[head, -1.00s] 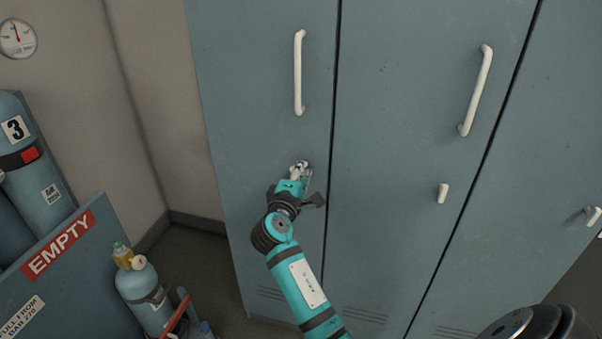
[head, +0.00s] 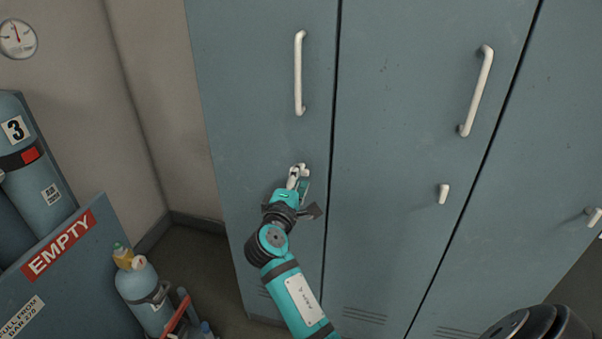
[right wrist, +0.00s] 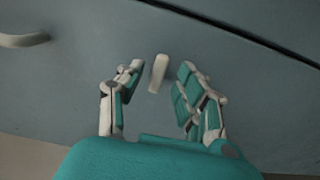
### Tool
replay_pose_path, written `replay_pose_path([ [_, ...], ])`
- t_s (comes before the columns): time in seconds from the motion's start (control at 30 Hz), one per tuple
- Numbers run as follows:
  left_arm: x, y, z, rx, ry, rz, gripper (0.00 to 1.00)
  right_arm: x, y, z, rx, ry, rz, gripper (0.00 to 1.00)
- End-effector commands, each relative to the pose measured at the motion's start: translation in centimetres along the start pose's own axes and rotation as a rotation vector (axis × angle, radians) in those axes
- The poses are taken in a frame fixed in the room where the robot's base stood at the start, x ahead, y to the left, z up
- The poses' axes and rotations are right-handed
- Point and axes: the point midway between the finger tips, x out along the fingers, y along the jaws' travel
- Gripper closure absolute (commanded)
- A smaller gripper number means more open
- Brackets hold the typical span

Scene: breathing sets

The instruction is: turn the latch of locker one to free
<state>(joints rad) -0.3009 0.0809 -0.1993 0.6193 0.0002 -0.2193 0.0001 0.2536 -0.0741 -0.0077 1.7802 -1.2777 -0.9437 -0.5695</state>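Locker one is the leftmost blue-grey door (head: 262,90), with a long white handle (head: 298,75) and a small white latch (head: 305,170) below it. In the right wrist view the latch (right wrist: 158,73) lies roughly crosswise to the door seam. My right gripper (head: 297,178) is at the latch in the head view and partly covers it. In the right wrist view the right gripper (right wrist: 157,85) is open, with one finger on each side of the latch and a visible gap to both. My left gripper is out of view.
Two more doors to the right have white handles (head: 476,90) and latches (head: 443,194), the middle latch standing near upright. At left are a blue panel marked EMPTY (head: 62,245), a numbered cylinder (head: 22,140) and a small cylinder (head: 143,292).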

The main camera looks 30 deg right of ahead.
Motion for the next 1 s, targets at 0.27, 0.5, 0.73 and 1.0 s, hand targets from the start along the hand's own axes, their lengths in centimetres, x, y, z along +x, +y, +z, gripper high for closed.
replay_pose_path([
  [0.27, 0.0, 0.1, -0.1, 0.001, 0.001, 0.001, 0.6, -3.9, -0.1, 0.0, 0.0, 0.0, -0.002, 0.63],
  [0.5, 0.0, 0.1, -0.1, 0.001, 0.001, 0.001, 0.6, -4.4, 0.0, 0.0, 0.001, -0.001, 0.0, 0.63],
  [0.73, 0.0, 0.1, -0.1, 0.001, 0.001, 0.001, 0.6, -4.4, 0.0, 0.0, 0.001, -0.001, 0.0, 0.63],
  [1.0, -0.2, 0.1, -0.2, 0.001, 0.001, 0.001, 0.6, -4.4, -2.5, -1.1, -0.009, 0.044, -0.045, 0.63],
])
